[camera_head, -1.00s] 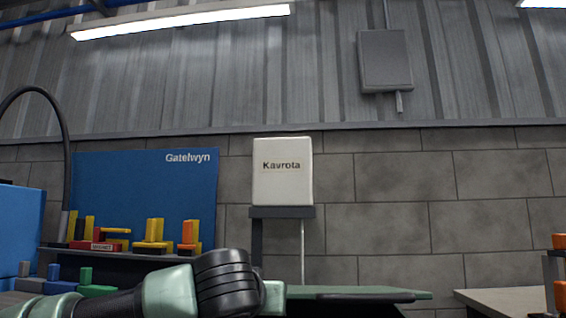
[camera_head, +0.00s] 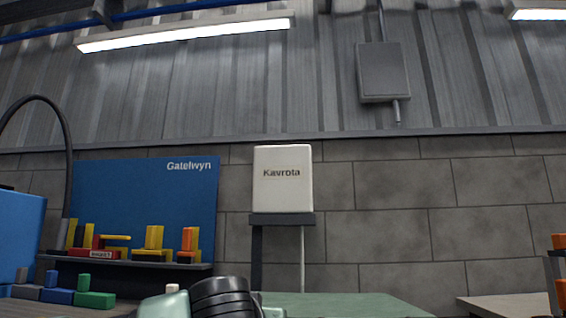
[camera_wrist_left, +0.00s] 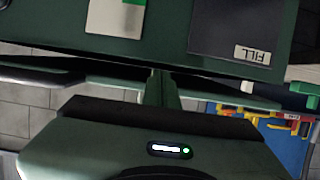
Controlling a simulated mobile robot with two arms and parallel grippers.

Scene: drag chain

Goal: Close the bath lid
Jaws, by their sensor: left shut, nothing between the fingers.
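The green panel (camera_head: 340,303), which looks like the bath lid, shows its upper face at the bottom middle of the head view. Its lower part is cut off. My left arm's wrist lies at the bottom, left of the panel; its fingers are hidden there. In the left wrist view, my left gripper (camera_wrist_left: 162,80) is shut and empty, pointing at a dark green panel (camera_wrist_left: 60,28) across the top. That panel bears a white plate and a dark square labelled FILL (camera_wrist_left: 235,30). Whether the fingers touch it, I cannot tell. My right gripper is out of view.
A white Kavrota box (camera_head: 283,178) stands on a dark post behind the green panel. A blue Gatelwyn board (camera_head: 140,200) with a shelf of coloured blocks is at left. Loose blocks (camera_head: 90,299) lie in front. A table edge (camera_head: 510,305) is at right.

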